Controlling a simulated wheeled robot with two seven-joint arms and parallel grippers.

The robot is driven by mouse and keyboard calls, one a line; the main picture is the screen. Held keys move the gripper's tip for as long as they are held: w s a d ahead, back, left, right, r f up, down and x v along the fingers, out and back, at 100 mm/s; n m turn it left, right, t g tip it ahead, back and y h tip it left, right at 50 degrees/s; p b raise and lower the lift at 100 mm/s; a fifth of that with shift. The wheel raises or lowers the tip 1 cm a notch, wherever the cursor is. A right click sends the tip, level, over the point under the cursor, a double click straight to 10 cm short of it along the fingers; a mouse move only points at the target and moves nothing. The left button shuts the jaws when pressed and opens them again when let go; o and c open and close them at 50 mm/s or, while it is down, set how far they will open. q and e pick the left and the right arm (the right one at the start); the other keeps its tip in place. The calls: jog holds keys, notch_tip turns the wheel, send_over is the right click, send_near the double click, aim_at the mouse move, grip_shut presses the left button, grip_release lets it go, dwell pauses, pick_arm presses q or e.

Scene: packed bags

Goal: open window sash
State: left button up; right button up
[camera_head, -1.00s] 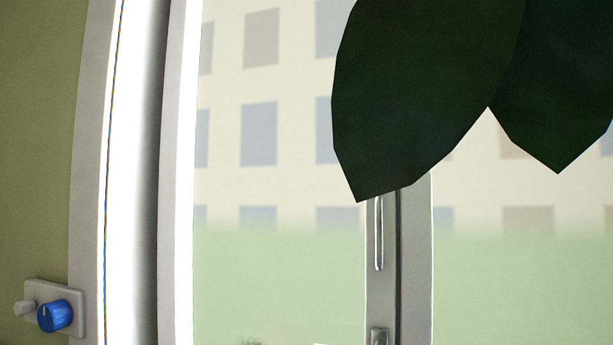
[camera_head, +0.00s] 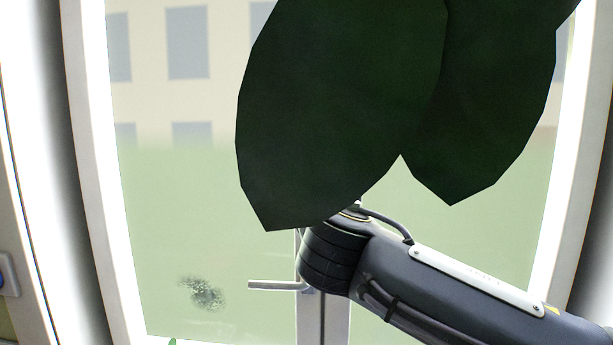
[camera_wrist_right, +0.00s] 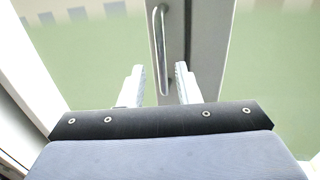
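The window glass (camera_head: 180,230) fills the head view, with a light vertical frame bar (camera_head: 309,325) down its middle. A grey lever (camera_head: 268,285) sticks out level to the left of this bar. In the right wrist view an upright metal pull handle (camera_wrist_right: 159,40) is on the frame bar (camera_wrist_right: 203,45). My right gripper (camera_wrist_right: 158,75) is open, and the handle's lower end shows between its fingers; contact cannot be told. In the head view my right arm comes in from the right, and its hand is hidden behind the arm and leaves. My left gripper is out of view.
Large dark green leaves (camera_head: 335,110) hang close in front and cover the upper middle of the window. White frame sides (camera_head: 95,200) stand left and right. A speckled dark patch (camera_head: 203,292) shows at the lower left of the glass.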

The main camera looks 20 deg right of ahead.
aim_at(307, 182)
jog(key=p+x, duration=0.1)
jog(key=x, duration=0.6)
jog(key=shift+s+d+f, duration=0.1)
grip_shut()
